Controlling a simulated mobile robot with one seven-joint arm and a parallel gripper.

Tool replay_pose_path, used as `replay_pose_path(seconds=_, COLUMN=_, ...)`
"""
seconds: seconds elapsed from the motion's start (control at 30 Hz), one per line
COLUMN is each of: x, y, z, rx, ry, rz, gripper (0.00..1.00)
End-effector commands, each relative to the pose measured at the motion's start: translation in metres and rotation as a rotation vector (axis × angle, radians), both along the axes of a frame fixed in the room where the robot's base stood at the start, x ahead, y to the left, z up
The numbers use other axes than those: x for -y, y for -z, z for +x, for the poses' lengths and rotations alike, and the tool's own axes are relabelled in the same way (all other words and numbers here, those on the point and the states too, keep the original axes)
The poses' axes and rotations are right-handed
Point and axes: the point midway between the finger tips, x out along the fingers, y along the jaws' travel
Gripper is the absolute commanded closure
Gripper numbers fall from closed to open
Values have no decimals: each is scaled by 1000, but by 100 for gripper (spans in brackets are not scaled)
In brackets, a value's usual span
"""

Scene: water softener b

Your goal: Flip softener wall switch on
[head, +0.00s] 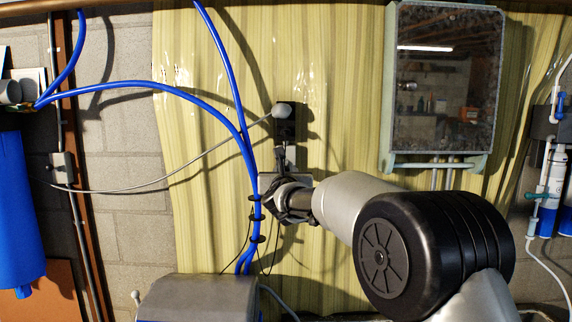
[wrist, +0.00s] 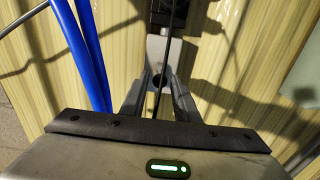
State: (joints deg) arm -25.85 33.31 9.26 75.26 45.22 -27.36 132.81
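A black box (head: 286,130) is fixed to the yellow corrugated wall, with a pale round plug in its upper part. It shows at the top edge of the wrist view (wrist: 168,10). I cannot make out a switch lever or its position. My gripper (head: 284,158) is just below the black box, pointing at the wall. In the wrist view its two fingers (wrist: 158,76) stand a little apart, with no held object visible between them. A pale grey plate (wrist: 156,48) shows beyond the fingertips, under the box. Whether the fingers touch anything is unclear.
Blue hoses (head: 232,85) run down close to the left of my gripper. A thin grey cable (head: 160,180) runs to the plug. A mirrored cabinet (head: 445,80) hangs at right. A small grey box (head: 61,166) is on the left wall. A blue filter housing (head: 18,215) stands far left.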

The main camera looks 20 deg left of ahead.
Motion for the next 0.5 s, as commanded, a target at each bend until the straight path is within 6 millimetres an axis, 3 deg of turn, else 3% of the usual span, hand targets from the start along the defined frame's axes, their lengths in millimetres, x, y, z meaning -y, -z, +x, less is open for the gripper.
replay_pose_path(seconds=0.03, x=0, y=0, z=-1, rx=0, ry=-1, rz=0, gripper=79)
replay_pose_path(seconds=0.13, x=0, y=0, z=-1, rx=0, ry=-1, rz=0, gripper=95)
replay_pose_path(seconds=0.5, x=1, y=-4, z=-3, rx=-1, ry=-1, rz=2, gripper=95)
